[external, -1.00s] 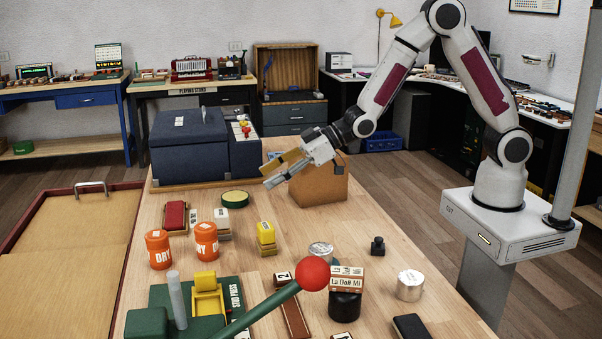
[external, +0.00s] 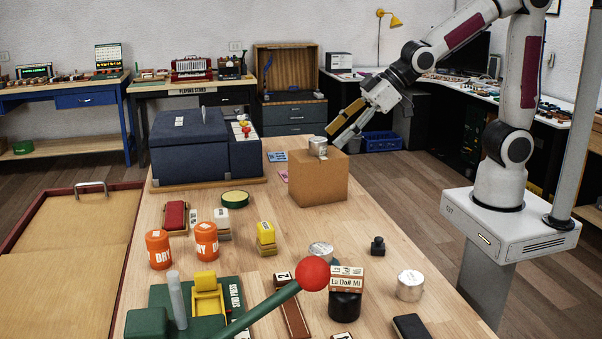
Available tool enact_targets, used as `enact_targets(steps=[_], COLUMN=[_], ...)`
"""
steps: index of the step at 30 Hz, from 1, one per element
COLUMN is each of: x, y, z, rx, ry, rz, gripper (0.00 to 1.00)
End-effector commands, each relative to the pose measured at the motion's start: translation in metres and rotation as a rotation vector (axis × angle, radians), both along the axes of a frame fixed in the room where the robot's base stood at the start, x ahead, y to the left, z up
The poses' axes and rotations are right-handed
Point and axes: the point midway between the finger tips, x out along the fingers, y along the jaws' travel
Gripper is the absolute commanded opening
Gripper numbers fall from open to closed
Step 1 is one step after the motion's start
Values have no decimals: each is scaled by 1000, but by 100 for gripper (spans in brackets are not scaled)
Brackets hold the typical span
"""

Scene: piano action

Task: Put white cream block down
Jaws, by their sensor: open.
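A small block stack with a white top and a cream and grey lower part (external: 221,224) stands upright on the wooden table, left of the yellow block stack (external: 266,238). I take it for the white cream block; its layers are too small to tell apart well. My gripper (external: 338,128) is open, with its fingers apart and nothing seen between them. It is in the air above and right of the cardboard box (external: 319,183), well away from the white-topped stack.
A silver tin (external: 318,147) stands on the cardboard box. Orange jars (external: 206,240), a green press (external: 146,322) with a red-knobbed lever (external: 313,274), more tins and a dark blue case (external: 188,148) surround the middle. Bare wood lies right of the yellow stack.

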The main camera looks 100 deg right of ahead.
Motion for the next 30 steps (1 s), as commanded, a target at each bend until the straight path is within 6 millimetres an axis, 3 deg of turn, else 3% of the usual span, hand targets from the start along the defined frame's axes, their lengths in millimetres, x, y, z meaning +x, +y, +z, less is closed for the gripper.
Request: enact_targets(steps=[14,24,30], x=[-110,-192,-231], y=[33,57,67], z=[24,24,20], rx=[39,77,96], ry=[125,220,266], rz=[7,34,52], gripper=[52,52,52])
